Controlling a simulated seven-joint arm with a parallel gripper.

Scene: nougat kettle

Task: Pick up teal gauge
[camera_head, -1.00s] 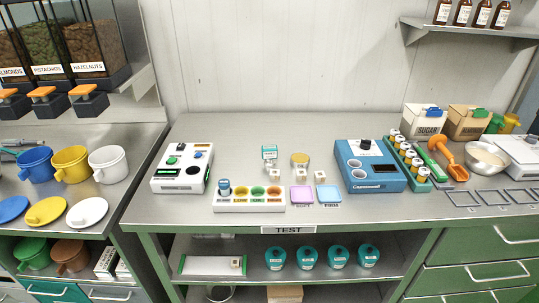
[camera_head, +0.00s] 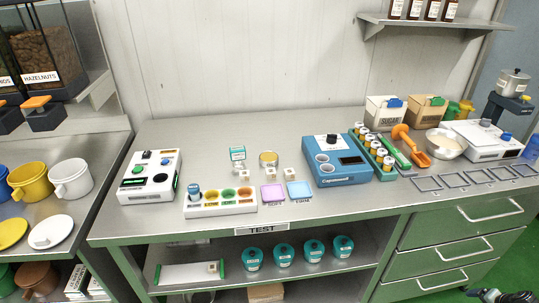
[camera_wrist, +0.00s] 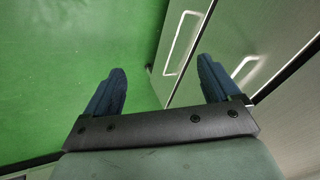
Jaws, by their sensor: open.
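Several rounded teal items (camera_head: 284,255) with pale labels stand in a row on the lower shelf under the bench in the head view. They are small, and I cannot read the labels or tell whether one is the teal gauge. A small teal-and-white item (camera_head: 237,154) also stands on the bench top, behind the colored rack. My gripper (camera_wrist: 163,80) is open and empty in the wrist view, with its two blue fingers spread above green floor and drawer fronts. A dark part of my arm shows at the bottom right of the head view, far from the teal items.
The steel bench (camera_head: 330,215) holds a white device (camera_head: 150,178), a colored-well rack (camera_head: 220,203), a blue machine (camera_head: 338,172) and a bottle rack (camera_head: 372,150). Green drawers (camera_head: 460,225) stand at right. The lower shelf has a white board (camera_head: 190,272) left of the teal items.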

